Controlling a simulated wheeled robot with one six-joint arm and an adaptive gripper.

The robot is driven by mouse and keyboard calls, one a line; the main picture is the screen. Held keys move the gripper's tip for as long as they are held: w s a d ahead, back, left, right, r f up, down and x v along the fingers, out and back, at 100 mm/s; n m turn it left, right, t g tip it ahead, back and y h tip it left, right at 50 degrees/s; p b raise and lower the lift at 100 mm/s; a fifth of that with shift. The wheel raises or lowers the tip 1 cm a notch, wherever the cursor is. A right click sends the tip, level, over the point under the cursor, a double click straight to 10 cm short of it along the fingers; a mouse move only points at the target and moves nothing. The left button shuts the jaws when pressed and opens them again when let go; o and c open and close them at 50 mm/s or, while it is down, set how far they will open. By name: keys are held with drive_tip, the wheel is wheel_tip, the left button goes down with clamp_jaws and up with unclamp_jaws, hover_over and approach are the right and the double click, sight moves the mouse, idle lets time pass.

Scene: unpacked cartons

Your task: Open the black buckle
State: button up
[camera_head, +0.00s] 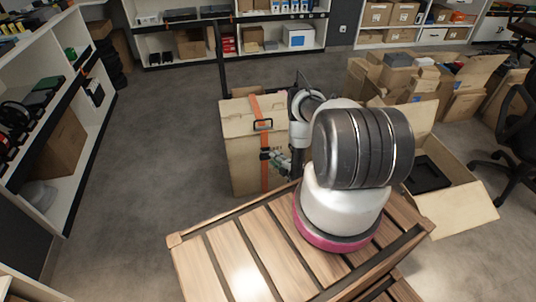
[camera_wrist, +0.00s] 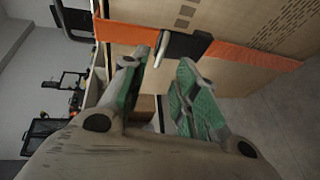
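A tall closed carton (camera_head: 238,150) has an orange strap (camera_head: 265,180) running down its front. In the wrist view the strap (camera_wrist: 245,53) crosses the carton sideways. A black buckle piece (camera_wrist: 187,45) sits on it, with a thin pale edge towards my gripper. In the head view my gripper (camera_head: 268,157) is beside the strap.
A slatted wooden pallet (camera_head: 235,255) is in front of the carton. An open carton (camera_head: 460,205) and several stacked boxes (camera_head: 400,75) stand at right. Shelves (camera_head: 70,100) line the left and back. The grey floor (camera_head: 150,150) left of the carton is clear.

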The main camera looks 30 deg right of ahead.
sight(266, 154)
drive_tip(key=x, duration=0.6)
drive_tip(key=shift+w, duration=0.35)
drive_tip(key=shift+c, duration=0.3)
clamp_jaws()
